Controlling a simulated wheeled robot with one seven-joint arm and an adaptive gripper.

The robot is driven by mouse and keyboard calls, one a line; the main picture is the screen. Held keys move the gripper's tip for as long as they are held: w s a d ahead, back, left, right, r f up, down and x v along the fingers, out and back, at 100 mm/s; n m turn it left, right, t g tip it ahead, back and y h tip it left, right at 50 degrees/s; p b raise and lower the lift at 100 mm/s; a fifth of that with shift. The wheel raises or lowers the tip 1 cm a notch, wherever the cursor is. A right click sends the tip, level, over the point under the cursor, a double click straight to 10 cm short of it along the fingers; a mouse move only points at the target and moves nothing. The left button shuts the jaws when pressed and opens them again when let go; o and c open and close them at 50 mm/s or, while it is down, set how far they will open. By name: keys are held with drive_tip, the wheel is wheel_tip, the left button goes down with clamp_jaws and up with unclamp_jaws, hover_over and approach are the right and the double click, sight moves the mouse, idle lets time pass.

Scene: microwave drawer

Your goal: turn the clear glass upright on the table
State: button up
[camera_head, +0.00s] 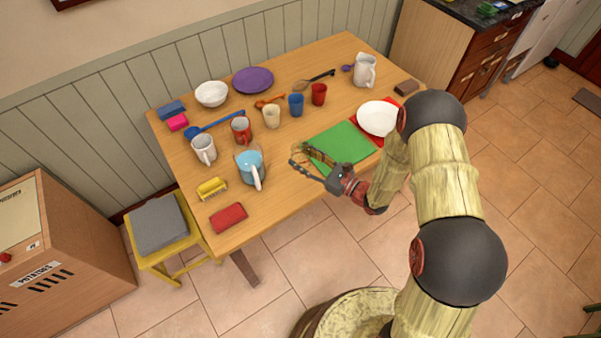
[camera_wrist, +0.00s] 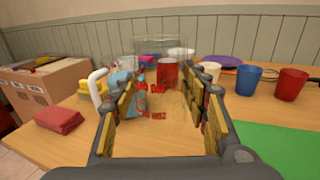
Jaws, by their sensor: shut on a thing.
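The clear glass (camera_wrist: 163,48) shows in the wrist view as a faint see-through shape between the two fingers, rising above them. My gripper (camera_wrist: 160,88) is shut on it, with one finger pad on each side. Red patches and the cups behind show through the glass. I cannot tell which end of it is the mouth. In the head view my gripper (camera_head: 302,158) is over the front part of the wooden table (camera_head: 275,190), just left of the green mat (camera_head: 342,143); the glass is hard to make out there.
A light-blue jug with a white handle (camera_head: 250,166) stands left of my gripper. A red mug (camera_head: 241,130), cream cup (camera_head: 271,116), blue cup (camera_head: 296,105) and red cup (camera_head: 319,94) stand behind. Bare table lies between jug and mat.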

drive_tip(key=m+p, duration=0.2)
drive_tip(key=shift+r+m, duration=0.2)
drive_tip(key=shift+m, duration=0.1)
drive_tip(key=m+p, duration=0.1)
drive_tip(key=m, duration=0.2)
drive_tip(key=shift+f, duration=0.2)
drive_tip(key=m+p, duration=0.2)
drive_tip(key=m, duration=0.1)
drive_tip(key=shift+r, duration=0.15)
drive_tip(key=shift+m+p, duration=0.65)
drive_tip(key=shift+m, duration=1.05)
